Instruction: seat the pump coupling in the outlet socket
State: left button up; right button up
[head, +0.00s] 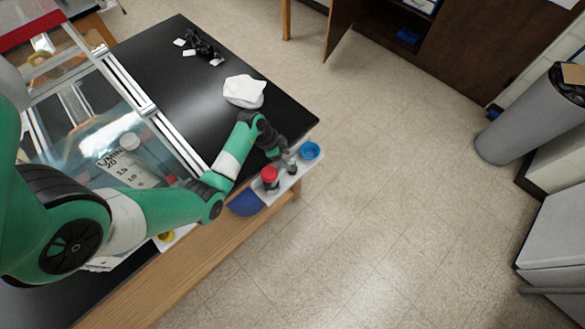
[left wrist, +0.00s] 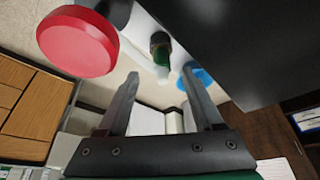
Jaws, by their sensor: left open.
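My left gripper (head: 287,158) is over a narrow white plate at the table's right corner. In the left wrist view its two fingers (left wrist: 160,74) are spread apart with nothing between them. A small cylinder with a dark top and green body (left wrist: 160,50) stands beyond the fingertips, apart from them; I cannot tell whether it is the coupling or the socket. A red round-topped piece (head: 269,174) stands to its left, large in the left wrist view (left wrist: 78,41). A blue ring-shaped cup (head: 310,150) is on the right, partly behind a finger in the left wrist view (left wrist: 196,78).
The black tabletop (head: 185,75) holds a crumpled white cloth (head: 243,92) and a dark cluster with white tags (head: 203,46). A glass-fronted frame (head: 130,85) stands on the left. Open floor lies to the right.

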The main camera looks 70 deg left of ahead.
aim_at(292, 162)
pick_arm(q)
jog(key=b+x, duration=0.3)
jog(key=x, duration=0.2)
jog(key=shift+w+f, duration=0.2)
jog(key=shift+w, duration=0.05)
jog(key=shift+c, duration=0.3)
grip_shut()
